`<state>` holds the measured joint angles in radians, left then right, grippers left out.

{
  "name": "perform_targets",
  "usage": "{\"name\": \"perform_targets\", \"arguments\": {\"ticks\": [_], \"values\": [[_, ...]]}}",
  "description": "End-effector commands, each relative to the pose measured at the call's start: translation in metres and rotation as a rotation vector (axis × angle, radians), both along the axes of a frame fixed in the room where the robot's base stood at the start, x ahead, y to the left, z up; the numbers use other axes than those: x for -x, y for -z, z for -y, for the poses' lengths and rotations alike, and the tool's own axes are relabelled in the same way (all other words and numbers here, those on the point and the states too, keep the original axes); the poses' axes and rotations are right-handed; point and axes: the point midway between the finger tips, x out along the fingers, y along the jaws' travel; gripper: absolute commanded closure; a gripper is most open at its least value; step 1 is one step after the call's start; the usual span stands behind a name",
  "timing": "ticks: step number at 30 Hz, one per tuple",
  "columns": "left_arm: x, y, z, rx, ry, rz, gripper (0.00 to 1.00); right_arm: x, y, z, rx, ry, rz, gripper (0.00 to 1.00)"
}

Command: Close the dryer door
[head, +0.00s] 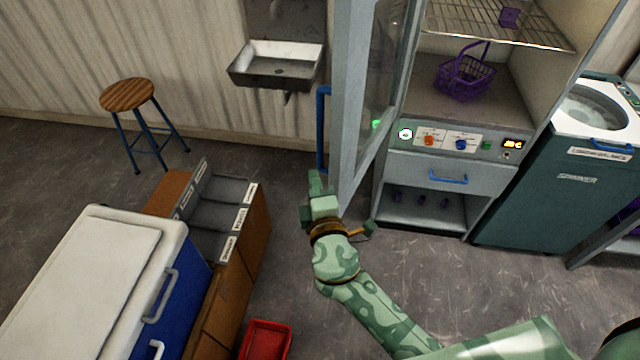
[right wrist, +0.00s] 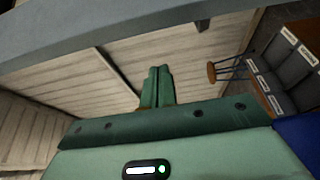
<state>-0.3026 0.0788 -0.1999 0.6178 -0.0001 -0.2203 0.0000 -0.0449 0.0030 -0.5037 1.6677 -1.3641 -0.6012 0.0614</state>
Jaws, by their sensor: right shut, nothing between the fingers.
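The dryer (head: 470,148) is a grey cabinet with a wire shelf and a control panel. Its door (head: 350,120) stands wide open, swung out toward me on the left side, with a glass pane and a blue handle (head: 322,130) on its outer face. My right gripper (head: 316,180) is shut and empty, at the lower outer edge of the door, just below the handle. I cannot tell whether it touches the door. In the right wrist view its fingers (right wrist: 158,86) are together, and a grey band, likely the door (right wrist: 120,28), crosses the top. My left gripper is out of view.
A purple basket (head: 464,80) stands inside the dryer. A blue cooler (head: 150,290), a wooden unit with grey bins (head: 225,190) and a red tray (head: 266,340) lie to the left and front. A stool (head: 127,95) and wall sink (head: 277,65) are behind. A green top-loading machine (head: 560,190) stands right.

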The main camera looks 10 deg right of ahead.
Motion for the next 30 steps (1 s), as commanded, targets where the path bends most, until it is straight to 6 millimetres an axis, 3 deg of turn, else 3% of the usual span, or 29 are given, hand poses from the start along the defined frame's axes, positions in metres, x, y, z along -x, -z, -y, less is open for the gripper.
{"name": "perform_targets", "arguments": {"ticks": [9, 12, 18, 30], "values": [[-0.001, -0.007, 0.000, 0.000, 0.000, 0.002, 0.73, -0.069, -0.002, 0.001, 0.000, 0.000, 0.000, 1.00], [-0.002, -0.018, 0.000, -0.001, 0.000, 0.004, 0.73, -0.053, -0.002, 0.016, 0.001, 0.000, -0.004, 1.00], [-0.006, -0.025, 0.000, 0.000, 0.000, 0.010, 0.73, -0.041, 0.000, 0.030, -0.001, 0.000, -0.004, 1.00], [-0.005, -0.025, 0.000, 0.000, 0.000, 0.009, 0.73, -0.039, 0.001, 0.032, -0.003, -0.001, -0.003, 1.00]]}}
